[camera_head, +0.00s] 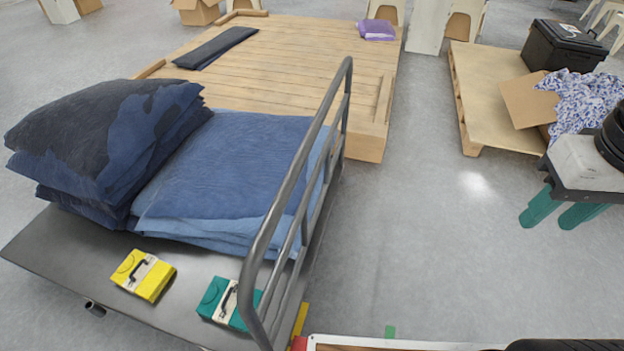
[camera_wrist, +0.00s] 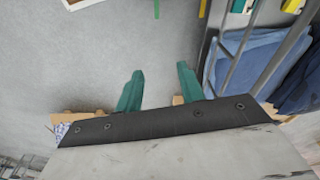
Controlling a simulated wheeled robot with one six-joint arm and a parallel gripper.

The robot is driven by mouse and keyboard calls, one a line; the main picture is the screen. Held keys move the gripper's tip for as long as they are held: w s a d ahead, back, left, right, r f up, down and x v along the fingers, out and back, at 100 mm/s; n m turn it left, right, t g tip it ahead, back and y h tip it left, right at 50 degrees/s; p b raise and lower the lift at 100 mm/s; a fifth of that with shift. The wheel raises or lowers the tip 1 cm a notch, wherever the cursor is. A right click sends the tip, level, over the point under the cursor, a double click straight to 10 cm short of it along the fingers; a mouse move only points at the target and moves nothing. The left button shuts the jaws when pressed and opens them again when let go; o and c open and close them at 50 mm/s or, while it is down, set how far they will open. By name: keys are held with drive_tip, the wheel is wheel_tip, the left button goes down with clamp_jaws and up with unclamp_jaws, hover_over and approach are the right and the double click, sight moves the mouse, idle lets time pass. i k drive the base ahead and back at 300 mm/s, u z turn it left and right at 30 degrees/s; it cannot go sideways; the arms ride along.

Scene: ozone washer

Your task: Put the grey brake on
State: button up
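A flat cart (camera_head: 60,260) with a dark grey deck and a grey tubular rail (camera_head: 265,240) stands at the left in the head view. The rail also shows at the upper right of the wrist view (camera_wrist: 218,65). A short grey tube (camera_head: 95,308) sticks out at the deck's near edge; I cannot tell whether it is the brake. I make out no other grey brake. My gripper (camera_head: 547,222), with two teal fingers, hangs at the right, well apart from the cart. In the wrist view my gripper (camera_wrist: 160,68) has its fingers spread, with only floor between them.
The cart carries folded blue cloth stacks (camera_head: 225,170), a yellow case (camera_head: 143,275) and a teal case (camera_head: 222,302). A wooden platform (camera_head: 280,75) lies behind. A pallet (camera_head: 485,95) with boxes stands back right. Floor (camera_head: 420,240) between cart and gripper is clear.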

sight(346, 181)
drive_tip(key=u, duration=0.1)
drive_tip(key=k, duration=0.6)
drive_tip(key=z, duration=0.2)
drive_tip(key=i, duration=0.35)
drive_tip(key=z, duration=0.65)
drive_tip(key=i, duration=2.05)
drive_tip(key=u, duration=1.2)
drive_tip(key=i, duration=0.6)
drive_tip(key=u, duration=0.35)
